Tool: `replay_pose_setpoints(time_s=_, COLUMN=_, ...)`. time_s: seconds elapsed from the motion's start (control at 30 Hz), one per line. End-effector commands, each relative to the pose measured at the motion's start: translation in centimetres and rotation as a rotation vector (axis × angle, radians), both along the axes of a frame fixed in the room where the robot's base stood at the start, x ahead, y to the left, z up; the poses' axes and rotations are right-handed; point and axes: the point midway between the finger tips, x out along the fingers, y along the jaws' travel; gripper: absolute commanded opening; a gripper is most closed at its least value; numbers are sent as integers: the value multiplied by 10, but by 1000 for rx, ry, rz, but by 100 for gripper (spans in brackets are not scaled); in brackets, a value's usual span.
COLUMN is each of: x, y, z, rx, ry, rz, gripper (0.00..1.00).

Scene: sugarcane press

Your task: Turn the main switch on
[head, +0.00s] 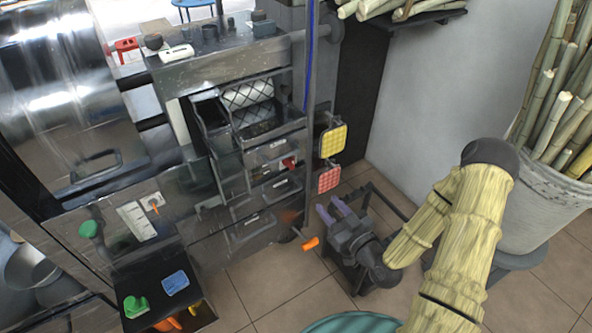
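The press (250,140) is a dark metal machine left of centre. On its front are a white switch plate (137,220), a small orange part (154,203) beside it, and a round green knob (88,229). A small red part (290,163) sits higher, by the drawers. I cannot tell which of these is the main switch or how it is set. My gripper (333,210) is right of the press's front, apart from these controls. Its two purple fingertips are spread, with nothing visible between them.
A yellow pad (332,141) and a red pad (328,179) hang at the press's right side. An orange handle (310,243) sticks out near my gripper. A dark low frame (388,198) stands behind it. A bucket of cane (540,195) stands right. Tiled floor (270,300) is open in front.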

Motion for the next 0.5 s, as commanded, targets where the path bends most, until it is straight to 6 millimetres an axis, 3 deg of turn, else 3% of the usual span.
replay_pose_setpoints(time_s=0.5, x=20, y=13, z=-5, rx=-4, ry=-3, rz=2, gripper=36)
